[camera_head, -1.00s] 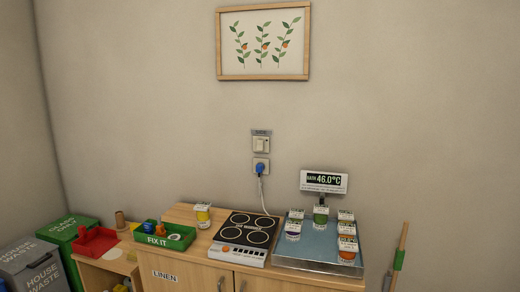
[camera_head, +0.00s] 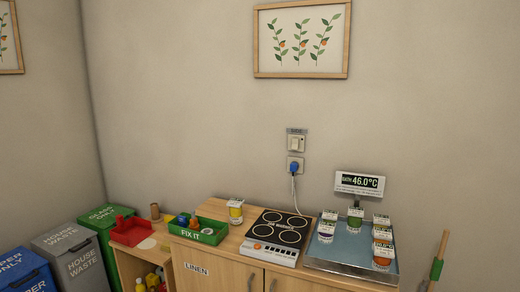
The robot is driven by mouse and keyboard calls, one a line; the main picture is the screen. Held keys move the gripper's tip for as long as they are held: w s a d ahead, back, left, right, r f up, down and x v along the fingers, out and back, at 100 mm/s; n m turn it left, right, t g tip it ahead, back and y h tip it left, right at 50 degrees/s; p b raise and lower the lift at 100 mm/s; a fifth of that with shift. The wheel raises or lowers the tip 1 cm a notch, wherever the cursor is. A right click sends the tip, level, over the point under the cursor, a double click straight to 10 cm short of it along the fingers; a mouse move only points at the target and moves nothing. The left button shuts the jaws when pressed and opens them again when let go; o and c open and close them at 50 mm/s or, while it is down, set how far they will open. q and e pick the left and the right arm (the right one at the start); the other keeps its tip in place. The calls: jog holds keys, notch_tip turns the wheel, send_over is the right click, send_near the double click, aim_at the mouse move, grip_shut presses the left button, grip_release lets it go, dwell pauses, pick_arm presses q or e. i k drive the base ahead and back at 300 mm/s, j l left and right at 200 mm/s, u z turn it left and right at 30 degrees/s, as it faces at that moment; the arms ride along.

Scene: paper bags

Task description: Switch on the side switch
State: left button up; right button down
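A light-coloured wall switch (camera_head: 296,143) is on the wall under a small grey label, above a socket (camera_head: 295,165) with a blue plug (camera_head: 294,168) in it. A pale cord runs from the plug down toward the hotplate (camera_head: 277,236) on the wooden cabinet. Whether the wall switch is on or off is too small to tell. Neither of my grippers is in view.
A metal water bath (camera_head: 340,250) with several labelled jars and a 46.0°C display (camera_head: 360,183) stands right of the hotplate. A yellow-labelled jar (camera_head: 235,211), a green FIX IT tray (camera_head: 198,230) and a red tray (camera_head: 131,231) are left. Waste bins (camera_head: 75,257) stand at far left.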

aim_at(295, 142)
jog(key=i+l+u, duration=0.25)
jog(key=i+u, duration=0.15)
jog(key=i+l+u, duration=0.4)
jog(key=i+l, duration=0.45)
